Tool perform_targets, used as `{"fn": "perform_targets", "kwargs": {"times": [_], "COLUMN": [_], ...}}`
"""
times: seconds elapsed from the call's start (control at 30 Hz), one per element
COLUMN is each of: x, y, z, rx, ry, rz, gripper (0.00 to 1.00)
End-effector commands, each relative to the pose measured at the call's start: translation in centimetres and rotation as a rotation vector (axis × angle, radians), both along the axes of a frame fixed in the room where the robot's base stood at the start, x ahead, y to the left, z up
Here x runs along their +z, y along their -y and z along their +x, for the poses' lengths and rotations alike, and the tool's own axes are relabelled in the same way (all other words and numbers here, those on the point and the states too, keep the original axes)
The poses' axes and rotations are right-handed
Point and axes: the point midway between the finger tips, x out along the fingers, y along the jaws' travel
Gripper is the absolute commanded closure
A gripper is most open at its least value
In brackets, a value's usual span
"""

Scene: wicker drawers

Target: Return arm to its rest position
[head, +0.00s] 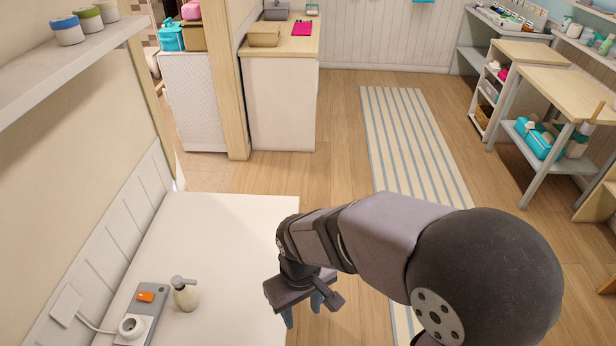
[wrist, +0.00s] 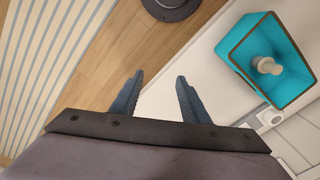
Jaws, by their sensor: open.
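My gripper (head: 303,308) hangs at the right edge of the white worktop (head: 225,235) in the head view, pointing down. In the wrist view its two blue-grey fingers (wrist: 157,80) are spread apart, with nothing between them. The fingers are open over the edge between worktop and wooden floor. My arm comes in from the lower right of the head view and is bent. The floor under the arm is partly hidden.
A pale pump bottle (head: 185,295) and a grey power strip (head: 140,315) with a plug are on the worktop's left. A teal open box (wrist: 240,50) shows in the wrist view, with a whitish object in or before it. A striped rug (head: 410,130) lies on the floor.

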Motion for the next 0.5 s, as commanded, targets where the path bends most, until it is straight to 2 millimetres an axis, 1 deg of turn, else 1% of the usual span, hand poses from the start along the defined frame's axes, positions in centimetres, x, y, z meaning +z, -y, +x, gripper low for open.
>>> {"fn": "perform_targets", "kwargs": {"times": [0.03,0.07,0.1,0.2,0.3,0.33,0.4,0.5], "x": [0.4,0.5,0.6,0.9,1.0,1.1,1.1,1.1], "y": [2.7,4.2,6.1,10.2,13.5,14.3,15.8,17.2], "z": [0.5,0.6,0.5,0.0,-0.9,-1.2,-1.9,-2.7], "rx": [-0.081,-0.123,-0.178,-0.309,-0.419,-0.448,-0.504,-0.560], "ry": [0.002,0.002,0.002,0.002,0.001,0.001,0.001,0.000], "rz": [0.001,0.001,0.001,0.001,0.000,0.000,0.000,0.000], "gripper": [0.58,0.58,0.58,0.58,0.58,0.58,0.58,0.58]}}
